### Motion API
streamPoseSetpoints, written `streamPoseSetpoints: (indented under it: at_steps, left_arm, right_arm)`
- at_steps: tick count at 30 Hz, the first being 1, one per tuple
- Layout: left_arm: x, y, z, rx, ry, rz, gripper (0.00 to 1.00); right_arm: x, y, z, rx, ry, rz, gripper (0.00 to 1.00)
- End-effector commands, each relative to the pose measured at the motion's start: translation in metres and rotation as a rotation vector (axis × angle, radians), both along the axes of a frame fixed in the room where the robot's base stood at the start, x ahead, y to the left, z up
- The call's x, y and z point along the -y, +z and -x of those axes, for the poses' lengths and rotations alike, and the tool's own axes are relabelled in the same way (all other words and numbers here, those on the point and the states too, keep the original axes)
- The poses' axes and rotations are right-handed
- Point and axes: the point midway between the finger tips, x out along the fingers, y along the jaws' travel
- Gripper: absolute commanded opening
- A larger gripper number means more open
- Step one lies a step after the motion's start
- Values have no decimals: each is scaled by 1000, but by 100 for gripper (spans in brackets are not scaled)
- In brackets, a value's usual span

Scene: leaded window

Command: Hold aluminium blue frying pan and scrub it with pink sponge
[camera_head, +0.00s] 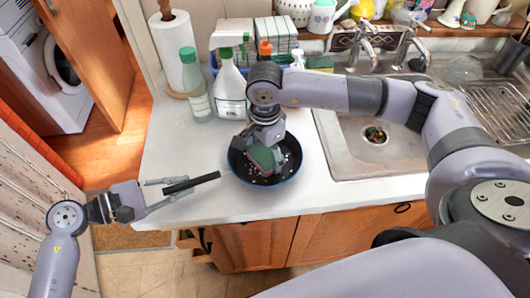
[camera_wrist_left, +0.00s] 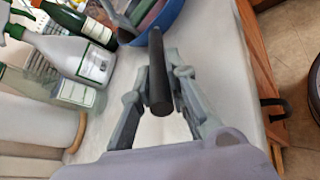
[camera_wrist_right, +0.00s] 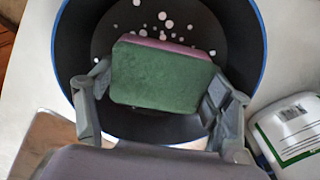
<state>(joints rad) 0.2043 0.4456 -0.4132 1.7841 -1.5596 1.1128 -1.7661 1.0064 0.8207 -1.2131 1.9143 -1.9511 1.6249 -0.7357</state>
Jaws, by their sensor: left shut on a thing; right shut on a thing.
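The blue frying pan (camera_head: 287,172) has a dark inside with white specks and sits at the counter's front, left of the sink. Its black handle (camera_head: 194,184) points left. My left gripper (camera_head: 170,190) is shut on the handle, which also shows between the fingers in the left wrist view (camera_wrist_left: 158,75). My right gripper (camera_wrist_right: 155,95) is shut on the sponge (camera_wrist_right: 160,78), down inside the pan. The sponge has a green side facing the wrist camera and a pink side toward the pan. Its contact with the pan's bottom is hidden.
A white spray bottle (camera_head: 230,88) and a green-capped bottle (camera_head: 195,88) stand just behind the pan. A paper towel roll (camera_head: 170,45) stands behind left. The metal sink (camera_head: 345,145) lies to the right. The counter's front edge is close to the pan.

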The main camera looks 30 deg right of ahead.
Motion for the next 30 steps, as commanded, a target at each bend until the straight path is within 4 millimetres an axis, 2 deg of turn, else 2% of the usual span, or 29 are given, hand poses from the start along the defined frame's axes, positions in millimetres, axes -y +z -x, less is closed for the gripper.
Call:
streamPoseSetpoints:
  at_steps: [3, 12, 30]
  left_arm:
    - [1, 1, 1, -1, -2, 3, 0]
    - [0, 0, -1, 0, 3, 2, 0]
    - [-1, -1, -1, 0, 5, -2, 0]
  right_arm:
    - [0, -1, 6, -5, 2, 1, 52]
    - [0, 2, 7, -5, 2, 0, 52]
    - [0, 62, 6, -3, 2, 0, 52]
